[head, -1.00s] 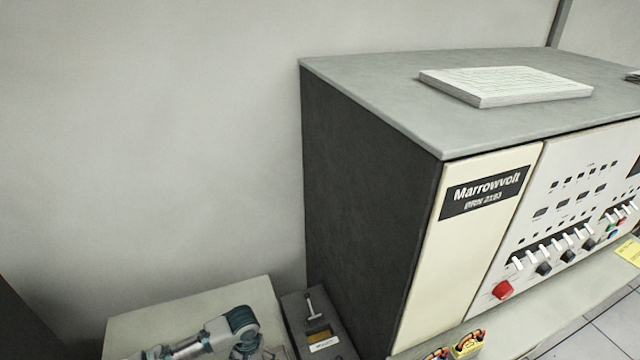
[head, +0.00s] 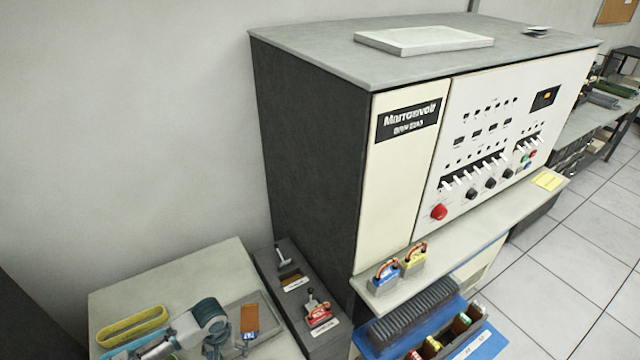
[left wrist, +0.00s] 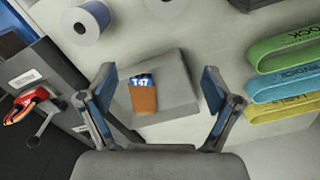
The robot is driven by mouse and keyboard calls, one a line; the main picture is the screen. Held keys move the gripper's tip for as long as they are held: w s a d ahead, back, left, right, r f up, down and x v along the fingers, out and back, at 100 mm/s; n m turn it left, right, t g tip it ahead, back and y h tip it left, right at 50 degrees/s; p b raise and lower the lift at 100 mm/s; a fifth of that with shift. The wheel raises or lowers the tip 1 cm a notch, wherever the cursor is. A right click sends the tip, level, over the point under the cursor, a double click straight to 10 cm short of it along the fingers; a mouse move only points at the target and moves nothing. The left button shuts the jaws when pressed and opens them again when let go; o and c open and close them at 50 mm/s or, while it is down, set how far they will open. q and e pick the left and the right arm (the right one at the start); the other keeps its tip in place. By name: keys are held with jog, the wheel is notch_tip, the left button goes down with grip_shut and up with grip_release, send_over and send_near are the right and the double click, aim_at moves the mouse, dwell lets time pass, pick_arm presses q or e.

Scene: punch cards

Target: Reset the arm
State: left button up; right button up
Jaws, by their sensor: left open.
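My left arm (head: 190,333) comes in at the lower left of the head view, low over the pale side table; its gripper is hard to make out there. In the left wrist view my left gripper (left wrist: 158,82) is open, with its two fingers spread and nothing between them held. Beyond the fingers a brown sleeve (left wrist: 143,100) with a blue card marked T47 lies on a grey tray (left wrist: 178,88). The sleeve also shows in the head view (head: 250,318), right of my arm. My right gripper is in neither view.
A large console (head: 310,140) marked Marrowvolt stands right of the table (head: 215,262). A dark box with levers (head: 292,275) sits between them. Yellow (left wrist: 285,88) and green (left wrist: 285,50) bands lie right of my gripper, white spools (left wrist: 80,25) beyond. Tiled floor at right is clear.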

pick_arm(q)
jog(key=s+d+f+m+t+h, duration=0.1)
jog(key=s+d+f+m+h, duration=0.15)
jog(key=s+d, duration=0.35)
jog(key=s+d+f+m+t+h, duration=0.1)
jog(key=s+d+m+t, duration=0.2)
jog(key=d, duration=0.6)
jog(key=s+a+f+n+y, duration=0.2)
jog(key=s+a+y, duration=0.1)
jog(key=s+a, duration=0.75)
jog(key=s+f+g, duration=0.2)
jog(key=s+f, duration=0.1)
jog(key=f, duration=2.4)
jog(key=s+a+f+g, duration=0.1)
jog(key=s+a+f, duration=0.1)
jog(key=s+f, duration=1.2)
jog(key=s, duration=0.3)
jog(key=shift+a+f, duration=0.15)
jog(key=shift+f, duration=0.1)
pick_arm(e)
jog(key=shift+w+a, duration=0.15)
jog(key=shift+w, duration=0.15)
